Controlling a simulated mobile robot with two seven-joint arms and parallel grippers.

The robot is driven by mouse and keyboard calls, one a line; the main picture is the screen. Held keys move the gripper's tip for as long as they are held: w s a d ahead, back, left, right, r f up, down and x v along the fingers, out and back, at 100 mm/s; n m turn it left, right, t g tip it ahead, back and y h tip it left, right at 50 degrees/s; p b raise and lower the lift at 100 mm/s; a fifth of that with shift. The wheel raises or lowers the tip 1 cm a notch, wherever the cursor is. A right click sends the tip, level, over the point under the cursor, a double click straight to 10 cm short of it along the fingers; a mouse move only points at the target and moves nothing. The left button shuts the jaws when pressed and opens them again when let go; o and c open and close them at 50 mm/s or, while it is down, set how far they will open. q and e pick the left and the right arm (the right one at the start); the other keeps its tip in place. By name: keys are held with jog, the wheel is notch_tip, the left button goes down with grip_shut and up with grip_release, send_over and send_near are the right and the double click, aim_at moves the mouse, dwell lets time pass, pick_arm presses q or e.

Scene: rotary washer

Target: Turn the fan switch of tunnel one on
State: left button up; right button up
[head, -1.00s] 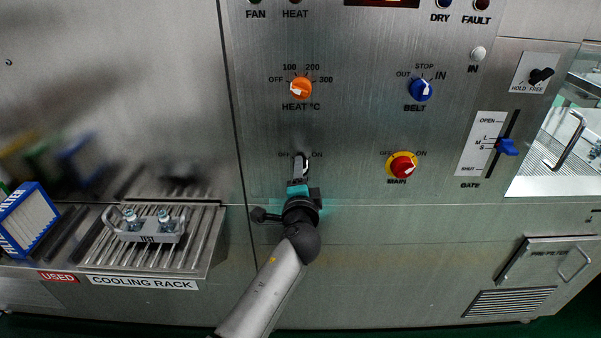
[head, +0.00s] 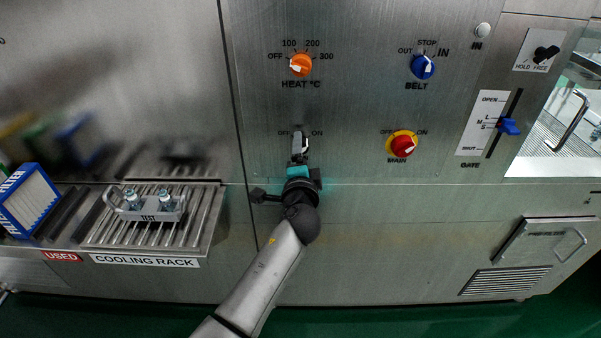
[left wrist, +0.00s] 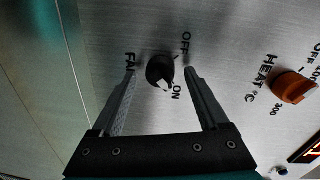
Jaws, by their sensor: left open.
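The fan switch is a black rotary knob with a white pointer, and in the left wrist view it (left wrist: 158,68) sits between my fingers. Its pointer faces the ON label, away from OFF. In the head view the knob (head: 298,136) is mostly hidden behind my gripper, between the OFF and ON labels. My left gripper (head: 299,150) is open at the panel, with one finger on each side of the knob. In the left wrist view gaps show between the knob and both fingers. My right gripper is not in view.
An orange heat knob (head: 300,65) is above the fan switch. A blue belt knob (head: 422,67) and a red main switch (head: 402,144) are to the right. A blue gate lever (head: 508,126) is farther right. The cooling rack (head: 205,222) juts out at lower left.

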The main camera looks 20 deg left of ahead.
pick_arm(q)
jog(key=v, duration=1.4)
jog(key=shift+s+r, duration=0.15)
jog(key=shift+s, duration=0.1)
jog(key=shift+d, duration=0.1)
jog(key=s+d+f+n+g+h+b, duration=0.1)
jog(key=s+f+g, duration=0.2)
jog(key=f, duration=0.8)
jog(key=s+f+g+h, duration=0.2)
jog(key=s+f, duration=0.1)
jog(key=f, duration=0.8)
jog(key=s+d+f+n+g+h+b, duration=0.1)
jog(key=s+f+g, duration=0.2)
jog(key=f, duration=0.8)
jog(key=s+a+f+n+g, duration=0.2)
jog(key=s+f, duration=0.5)
jog(key=s, duration=0.3)
jog(key=s+a+f+n+g+b, duration=0.1)
jog(key=s+a+f+n+g, duration=0.2)
jog(key=s+f, duration=0.4)
jog(key=s+a+f+n+g+b, duration=0.1)
jog(key=s+f, duration=0.6)
jog(key=s, duration=0.7)
jog(key=shift+s+a+n+g+h, duration=0.2)
jog(key=shift+a+n+g+h, duration=0.2)
jog(key=shift+a+n+g, duration=0.6)
jog(key=shift+a, duration=0.15)
